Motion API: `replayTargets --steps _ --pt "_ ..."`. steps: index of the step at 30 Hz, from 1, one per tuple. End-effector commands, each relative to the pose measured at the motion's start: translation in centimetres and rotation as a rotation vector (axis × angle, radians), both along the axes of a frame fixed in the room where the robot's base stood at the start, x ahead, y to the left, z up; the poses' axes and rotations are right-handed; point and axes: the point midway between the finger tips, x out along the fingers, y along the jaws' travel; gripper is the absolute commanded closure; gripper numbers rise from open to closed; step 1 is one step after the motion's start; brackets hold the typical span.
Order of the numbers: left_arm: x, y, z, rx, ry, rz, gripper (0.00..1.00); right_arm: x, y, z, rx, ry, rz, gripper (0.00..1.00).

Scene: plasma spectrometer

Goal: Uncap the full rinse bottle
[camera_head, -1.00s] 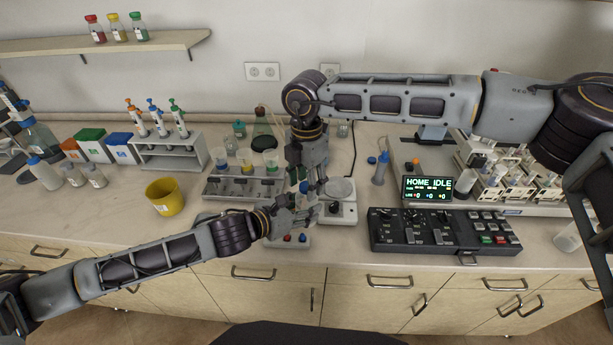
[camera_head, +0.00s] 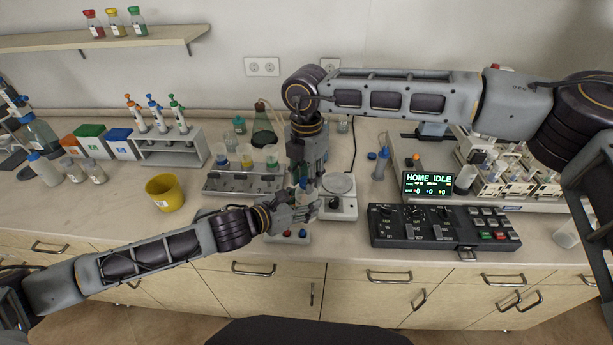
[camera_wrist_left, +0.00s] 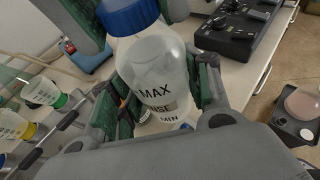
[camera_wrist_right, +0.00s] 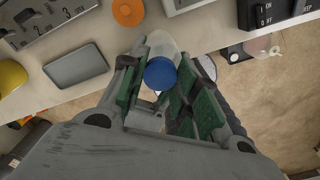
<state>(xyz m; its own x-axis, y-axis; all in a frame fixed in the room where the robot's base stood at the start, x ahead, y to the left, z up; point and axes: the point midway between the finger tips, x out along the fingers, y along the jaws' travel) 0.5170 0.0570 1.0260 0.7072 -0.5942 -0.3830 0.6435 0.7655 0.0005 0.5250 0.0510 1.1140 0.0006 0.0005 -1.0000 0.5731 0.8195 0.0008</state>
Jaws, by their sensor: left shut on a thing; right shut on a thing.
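The rinse bottle (camera_wrist_left: 160,75) is clear, with a blue cap (camera_wrist_left: 132,17) and a label showing MAX and part of RINSE. My left gripper (camera_wrist_left: 160,95) is shut around its body, green pads on both sides; in the head view this gripper (camera_head: 306,207) is low in front of the bench racks. My right gripper (camera_head: 306,180) points down from above. In the right wrist view the blue cap (camera_wrist_right: 160,72) is between the right gripper's (camera_wrist_right: 158,85) green-padded fingers, which are shut on it. The cap is on the bottle. The fingers hide most of the bottle in the head view.
A round-plate device (camera_head: 338,205) stands just right of the grippers, and a beaker rack (camera_head: 240,184) to the left. A black control box (camera_head: 440,232) is farther right.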

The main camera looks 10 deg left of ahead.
Motion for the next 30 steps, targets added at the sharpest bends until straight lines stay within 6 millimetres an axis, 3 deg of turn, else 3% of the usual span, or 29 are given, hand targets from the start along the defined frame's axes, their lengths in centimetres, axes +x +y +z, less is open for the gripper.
replayTargets --steps 30 --pt "-0.03 -0.04 0.05 -0.001 -0.001 -0.001 1.0 0.06 -0.08 0.04 -0.001 0.001 0.821 0.98"
